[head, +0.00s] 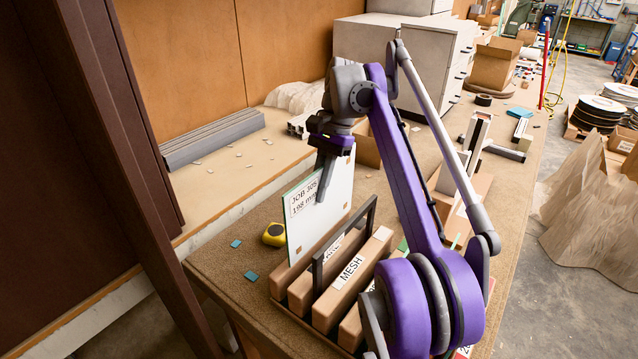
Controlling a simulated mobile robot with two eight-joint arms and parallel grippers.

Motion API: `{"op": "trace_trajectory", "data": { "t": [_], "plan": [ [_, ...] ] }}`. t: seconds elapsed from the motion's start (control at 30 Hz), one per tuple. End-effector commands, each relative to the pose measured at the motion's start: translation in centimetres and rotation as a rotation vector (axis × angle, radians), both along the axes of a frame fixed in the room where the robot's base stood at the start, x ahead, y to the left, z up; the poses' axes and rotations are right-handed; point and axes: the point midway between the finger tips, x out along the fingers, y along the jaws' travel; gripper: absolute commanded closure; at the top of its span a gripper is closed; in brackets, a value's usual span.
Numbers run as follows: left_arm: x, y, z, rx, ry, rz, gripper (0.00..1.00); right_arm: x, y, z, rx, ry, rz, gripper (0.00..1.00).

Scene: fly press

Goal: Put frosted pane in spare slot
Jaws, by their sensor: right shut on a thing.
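A pale frosted pane (335,195) with a green edge and a paper label reading "JOB 305" stands upright over the left end of a wooden rack (335,301). My right gripper (326,178) is at the pane's upper part, shut on it, with one finger showing in front of its face. The pane's lower edge is down by the leftmost wooden bar; I cannot tell whether it sits in a slot. The rack has several bars with gaps between them, one bar labelled "MESH". My arm hides the rack's right side. My left gripper is not in view.
A dark upright frame (316,275) stands in the rack, close right of the pane. Grey strips (212,138) lie at the back wall. Grey cabinets (425,55) stand behind my arm.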

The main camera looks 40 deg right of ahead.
Motion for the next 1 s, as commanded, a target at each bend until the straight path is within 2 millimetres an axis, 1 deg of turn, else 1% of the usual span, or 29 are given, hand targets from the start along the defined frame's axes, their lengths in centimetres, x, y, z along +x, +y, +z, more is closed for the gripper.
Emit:
{"op": "trace_trajectory", "data": {
  "t": [0.03, 1.0],
  "plan": [
    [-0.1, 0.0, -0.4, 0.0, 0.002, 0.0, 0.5, -0.1, 0.0, -0.5, 0.001, 0.001, 0.0, 1.0],
    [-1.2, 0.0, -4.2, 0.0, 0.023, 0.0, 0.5, -0.1, 0.1, -6.6, 0.002, 0.001, 0.0, 1.0]
  ]
}}
